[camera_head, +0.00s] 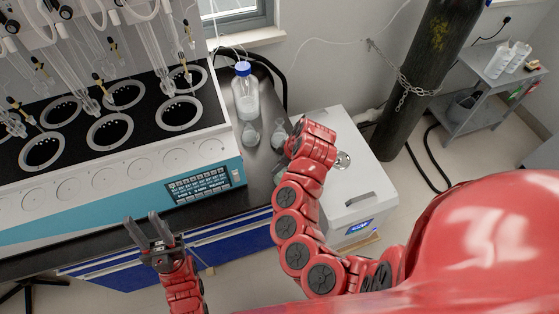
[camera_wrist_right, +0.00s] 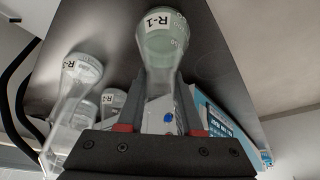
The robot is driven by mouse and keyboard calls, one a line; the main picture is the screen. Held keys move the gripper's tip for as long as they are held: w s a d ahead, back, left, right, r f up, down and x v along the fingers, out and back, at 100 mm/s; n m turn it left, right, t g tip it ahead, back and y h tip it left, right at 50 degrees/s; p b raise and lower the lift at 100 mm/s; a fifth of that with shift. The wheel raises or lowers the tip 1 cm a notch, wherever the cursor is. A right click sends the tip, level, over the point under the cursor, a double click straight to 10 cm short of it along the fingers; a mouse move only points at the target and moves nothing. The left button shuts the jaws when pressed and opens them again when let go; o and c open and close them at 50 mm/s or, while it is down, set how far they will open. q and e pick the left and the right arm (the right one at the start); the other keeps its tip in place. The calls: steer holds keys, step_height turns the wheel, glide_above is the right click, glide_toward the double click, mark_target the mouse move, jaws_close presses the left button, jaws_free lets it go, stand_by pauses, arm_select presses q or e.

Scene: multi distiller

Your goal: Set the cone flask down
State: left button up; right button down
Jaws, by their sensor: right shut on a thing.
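A clear cone flask labelled R-1 (camera_wrist_right: 163,40) is between the fingers of my right gripper (camera_wrist_right: 162,105), which is shut on its neck. In the head view my right gripper (camera_head: 293,143) is over the dark bench, and a small flask (camera_head: 279,134) shows at its tip, partly hidden by it. I cannot tell whether the held flask's base touches the bench. Another small flask (camera_head: 250,134) stands on the bench just left of it. My left gripper (camera_head: 146,228) is open and empty in front of the distiller.
The multi distiller (camera_head: 110,165) fills the left side. A blue-capped bottle (camera_head: 245,92) stands behind the flasks. A white box (camera_head: 355,185) is right of the bench, with a dark chained gas cylinder (camera_head: 425,80) beyond. Two labelled flasks (camera_wrist_right: 75,85) (camera_wrist_right: 112,100) show at left in the wrist view.

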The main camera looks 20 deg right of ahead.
steer(key=shift+f, duration=0.1)
steer(key=c, duration=0.6)
jaws_free()
steer(key=shift+r, duration=0.2)
